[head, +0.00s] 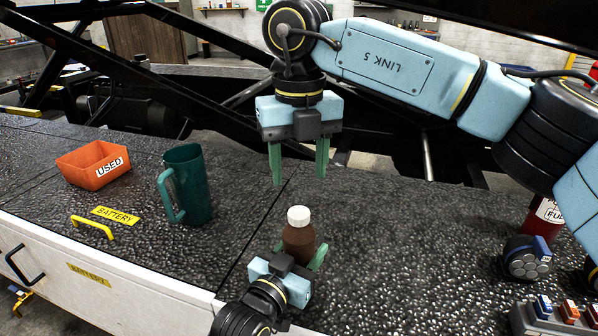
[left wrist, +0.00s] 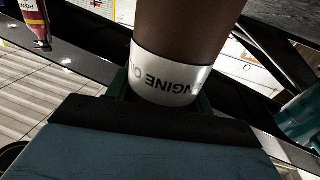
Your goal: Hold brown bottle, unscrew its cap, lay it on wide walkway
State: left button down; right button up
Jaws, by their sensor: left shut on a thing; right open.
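The brown bottle (head: 299,244) stands upright on the dark textured walkway (head: 400,235), with its white cap (head: 299,216) on top. My left gripper (head: 305,258) is shut around the bottle's body, low down. In the left wrist view the brown bottle (left wrist: 180,35) fills the middle and its white label (left wrist: 170,82) with printed letters sits between the green fingers. My right gripper (head: 298,164) hangs above the cap, pointing down, open and empty, with a clear gap between its green fingertips and the cap.
An orange bin marked USED (head: 93,163) and a teal jug (head: 187,185) stand to the left. A yellow handle (head: 92,226) is near the front edge. A red container (head: 543,218) and a dark round object (head: 527,258) are at right. The walkway right of the bottle is clear.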

aim_at(299, 212)
jog(key=m, duration=0.5)
jog(key=shift+m, duration=0.4)
jog(key=m, duration=1)
jog(key=shift+m, duration=0.3)
jog(key=m, duration=0.3)
jog(key=shift+m, duration=0.4)
jog(key=shift+f, duration=4)
jog(key=c, duration=1)
jog(key=shift+c, duration=0.2)
